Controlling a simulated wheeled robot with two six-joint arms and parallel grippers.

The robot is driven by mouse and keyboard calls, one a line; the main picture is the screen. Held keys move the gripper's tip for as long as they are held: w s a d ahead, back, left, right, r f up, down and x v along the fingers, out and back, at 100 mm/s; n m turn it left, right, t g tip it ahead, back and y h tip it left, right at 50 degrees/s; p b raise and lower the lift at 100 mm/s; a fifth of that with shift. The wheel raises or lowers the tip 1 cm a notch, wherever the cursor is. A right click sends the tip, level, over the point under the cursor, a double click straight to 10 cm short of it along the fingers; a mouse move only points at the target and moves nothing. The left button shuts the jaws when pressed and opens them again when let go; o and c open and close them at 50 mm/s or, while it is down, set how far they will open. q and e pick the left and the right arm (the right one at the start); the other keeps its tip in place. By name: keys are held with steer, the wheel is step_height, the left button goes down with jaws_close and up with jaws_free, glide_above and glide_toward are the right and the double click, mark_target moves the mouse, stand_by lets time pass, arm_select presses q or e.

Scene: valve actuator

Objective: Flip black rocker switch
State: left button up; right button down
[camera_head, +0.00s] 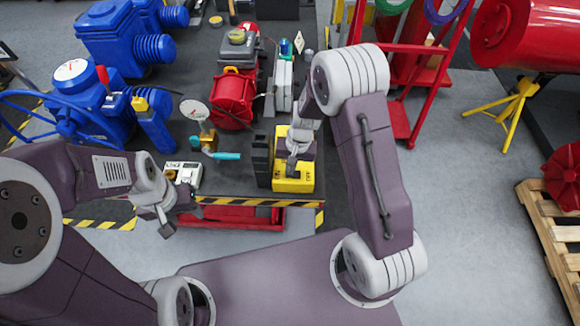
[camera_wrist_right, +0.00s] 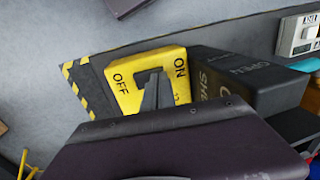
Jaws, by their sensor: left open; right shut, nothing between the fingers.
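A yellow box (camera_head: 293,183) stands near the front edge of the work table, with OFF on its front part. In the right wrist view the same yellow box (camera_wrist_right: 125,75) shows OFF and ON labels with a black rocker switch (camera_wrist_right: 142,77) between them. My right gripper (camera_head: 292,168) is shut and empty, pointing down at the switch. Its fingers (camera_wrist_right: 152,97) cover part of the switch, so I cannot tell whether they touch it or which side is pressed. My left gripper (camera_head: 178,215) is open and empty, in front of the table edge at the left.
A black box (camera_wrist_right: 245,80) marked OPEN and SHUT stands right beside the yellow one. A small white control box (camera_head: 184,173), a gauge with a teal-handled valve (camera_head: 208,143) and a red motor (camera_head: 232,98) are nearby. A red cart (camera_head: 405,60) stands beyond my right arm.

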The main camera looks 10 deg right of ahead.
steer(key=shift+a+f, duration=0.15)
steer(key=shift+f, duration=0.1)
steer(key=shift+s, duration=0.1)
steer(key=shift+d+r, duration=0.2)
steer(key=shift+d, duration=0.25)
steer(key=shift+s+d, duration=0.15)
steer(key=shift+d, duration=0.25)
